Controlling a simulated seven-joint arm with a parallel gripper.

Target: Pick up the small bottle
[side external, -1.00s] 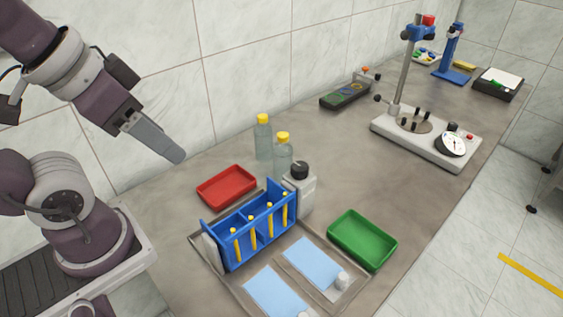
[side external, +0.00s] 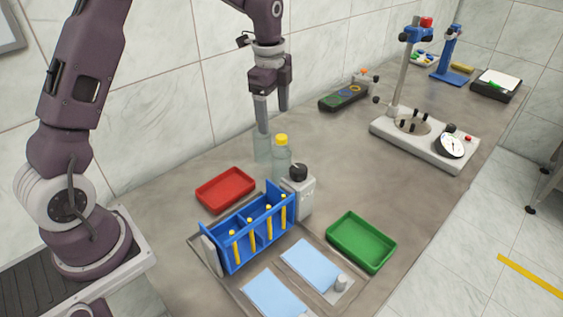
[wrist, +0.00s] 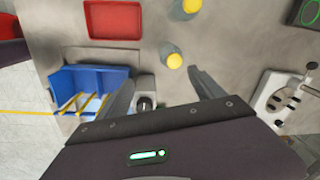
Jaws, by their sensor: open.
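Two clear bottles with yellow caps stand upright near the wall. The nearer one (side external: 281,162) shows its cap; the farther one (side external: 262,148) has its cap hidden behind a finger of my gripper (side external: 273,119). My gripper is open and empty, pointing down above the bottles.
A blue rack (side external: 228,250) with yellow-topped tubes stands in front, with a red tray (side external: 226,189) left of it and a green tray (side external: 361,241) to the right. A gauge stand (side external: 425,143) is farther back. The bench between bottles and stand is clear.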

